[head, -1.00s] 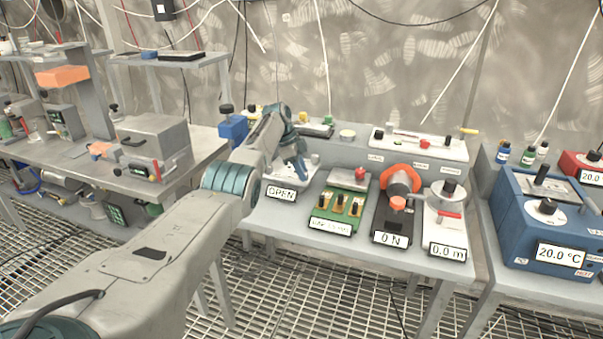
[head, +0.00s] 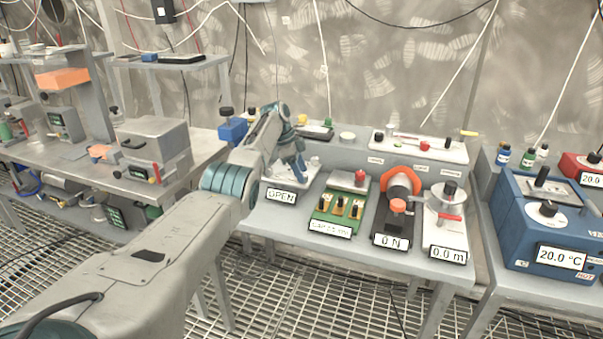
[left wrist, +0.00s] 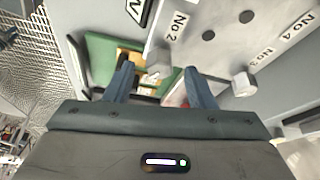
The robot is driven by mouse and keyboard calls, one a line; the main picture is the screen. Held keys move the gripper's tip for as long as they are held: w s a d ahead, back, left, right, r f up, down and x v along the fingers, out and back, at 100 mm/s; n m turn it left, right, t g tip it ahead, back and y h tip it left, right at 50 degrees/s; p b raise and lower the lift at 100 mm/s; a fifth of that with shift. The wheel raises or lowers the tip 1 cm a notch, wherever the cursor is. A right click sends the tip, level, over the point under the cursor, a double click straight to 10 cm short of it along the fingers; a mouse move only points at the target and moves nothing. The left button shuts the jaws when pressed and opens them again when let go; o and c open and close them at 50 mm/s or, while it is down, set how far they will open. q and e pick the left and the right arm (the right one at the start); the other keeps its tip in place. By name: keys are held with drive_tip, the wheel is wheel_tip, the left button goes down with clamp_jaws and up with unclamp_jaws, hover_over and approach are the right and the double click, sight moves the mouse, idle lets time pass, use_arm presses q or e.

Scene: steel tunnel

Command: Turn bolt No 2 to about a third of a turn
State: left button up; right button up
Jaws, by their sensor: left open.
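Bolt No 2 is a small pale grey block (left wrist: 158,62) beside the "No 2" label on a light plate (left wrist: 190,50) in the left wrist view. My left gripper (left wrist: 160,72) is open, with its two blue-grey fingers on either side of the bolt and a gap showing. I cannot tell whether either finger touches it. A second grey bolt (left wrist: 243,86) stands on the plate to the right, near the "No 3" label. In the head view my left gripper (head: 298,167) hangs over the station with the "OPEN" sign (head: 282,196) and hides most of it. My right gripper is out of view.
A green board (head: 341,206) stands close to the right of the gripper; it also shows in the left wrist view (left wrist: 99,50). Farther right are a black unit marked "0 N" (head: 391,241) and a white one marked "0.0 m" (head: 447,254). A blue box (head: 233,131) is behind the arm.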

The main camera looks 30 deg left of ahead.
use_arm(q)
drive_tip(key=b+v, duration=0.1)
drive_tip(key=v, duration=0.8)
drive_tip(key=shift+r, duration=0.35)
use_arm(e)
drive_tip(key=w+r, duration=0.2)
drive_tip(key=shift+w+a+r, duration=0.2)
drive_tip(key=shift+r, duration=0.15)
use_arm(q)
drive_tip(key=shift+s+a+f, duration=0.1)
